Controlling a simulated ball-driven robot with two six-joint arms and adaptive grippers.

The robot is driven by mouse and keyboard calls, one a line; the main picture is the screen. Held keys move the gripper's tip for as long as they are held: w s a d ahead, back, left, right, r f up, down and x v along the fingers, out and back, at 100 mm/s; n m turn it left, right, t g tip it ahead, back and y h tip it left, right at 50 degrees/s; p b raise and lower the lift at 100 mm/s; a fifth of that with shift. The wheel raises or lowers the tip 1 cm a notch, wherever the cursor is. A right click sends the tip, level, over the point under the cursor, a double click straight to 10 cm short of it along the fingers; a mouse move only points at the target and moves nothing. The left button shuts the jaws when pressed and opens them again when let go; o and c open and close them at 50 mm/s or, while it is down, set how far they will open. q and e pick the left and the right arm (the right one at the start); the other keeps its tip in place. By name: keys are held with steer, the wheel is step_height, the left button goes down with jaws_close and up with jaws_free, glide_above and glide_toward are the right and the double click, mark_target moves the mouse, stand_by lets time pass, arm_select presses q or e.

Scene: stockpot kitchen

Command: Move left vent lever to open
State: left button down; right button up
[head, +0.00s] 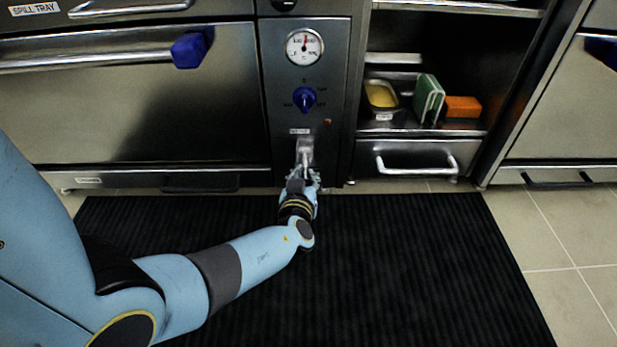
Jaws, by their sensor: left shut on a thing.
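The vent lever (305,147) is a small metal piece low on the narrow steel control panel, under a small label (299,131). My left gripper (304,174) reaches up to it from below and is shut on its lower part. The fingers hide the lever's lower end, and I cannot read the lever's exact setting. Above it on the panel are a blue knob (305,99) and a round white dial gauge (304,46). My right gripper is not in view.
A wide oven door (130,115) with a bar handle and a blue block is left of the panel. Right are an open shelf with a yellow-filled tray (381,96), a green item (428,98), an orange block (463,106), and a drawer handle (416,166). A black ribbed mat (420,270) covers the floor.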

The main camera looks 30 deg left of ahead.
arm_select(q)
steer(key=shift+s+f, duration=0.15)
steer(key=shift+f, duration=0.05)
steer(key=c, duration=1.1)
jaws_free()
steer(key=shift+r, duration=0.1)
steer(key=shift+o, duration=0.2)
steer(key=v, duration=0.7)
steer(key=shift+s, duration=0.15)
steer(key=shift+d, duration=0.15)
